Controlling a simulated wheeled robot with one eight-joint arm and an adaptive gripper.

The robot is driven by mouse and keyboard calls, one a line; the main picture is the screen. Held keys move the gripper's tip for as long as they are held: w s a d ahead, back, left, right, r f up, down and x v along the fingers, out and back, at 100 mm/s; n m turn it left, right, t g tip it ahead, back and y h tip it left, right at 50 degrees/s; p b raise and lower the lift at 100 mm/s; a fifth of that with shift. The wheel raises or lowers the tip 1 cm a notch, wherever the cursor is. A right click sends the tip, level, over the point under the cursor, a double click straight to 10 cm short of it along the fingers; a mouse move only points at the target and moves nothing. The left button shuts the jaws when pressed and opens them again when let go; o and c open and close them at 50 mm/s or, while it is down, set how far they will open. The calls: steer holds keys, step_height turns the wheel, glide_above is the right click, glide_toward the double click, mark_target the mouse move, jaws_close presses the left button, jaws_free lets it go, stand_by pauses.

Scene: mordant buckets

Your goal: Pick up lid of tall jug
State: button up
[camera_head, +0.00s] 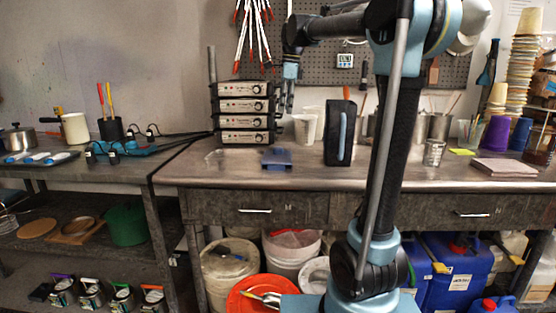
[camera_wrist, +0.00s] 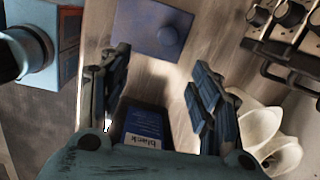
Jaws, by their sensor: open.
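A flat blue square piece with a round knob, which looks like the lid (camera_head: 277,158), lies on the workbench in front of the stacked units. The lid also shows at the top of the wrist view (camera_wrist: 150,28), knob up. A tall dark jug (camera_head: 340,132) with a grey-blue handle stands upright to its right. My gripper (camera_head: 286,100) hangs above the bench near the lid, apart from it. In the wrist view my gripper (camera_wrist: 160,65) has its fingers spread with nothing held. A dark item with a "black" label (camera_wrist: 143,125) shows between the fingers, possibly the jug.
Stacked metal units (camera_head: 243,112) stand behind and left of the lid. White cups (camera_head: 305,128) stand behind it and also at the right of the wrist view (camera_wrist: 262,135). Buckets (camera_head: 290,250) stand under the bench.

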steer(key=w+a, duration=0.1)
glide_above(278, 148)
steer(key=shift+m, duration=0.4)
step_height(278, 148, down, 11)
steer(key=shift+w+f, duration=0.1)
steer(key=shift+f, duration=0.05)
steer(key=shift+w+d+f, duration=0.1)
steer(key=shift+f, duration=1.25)
steer(key=shift+w+f, duration=0.1)
steer(key=shift+f, duration=1.2)
steer(key=c, duration=1.1)
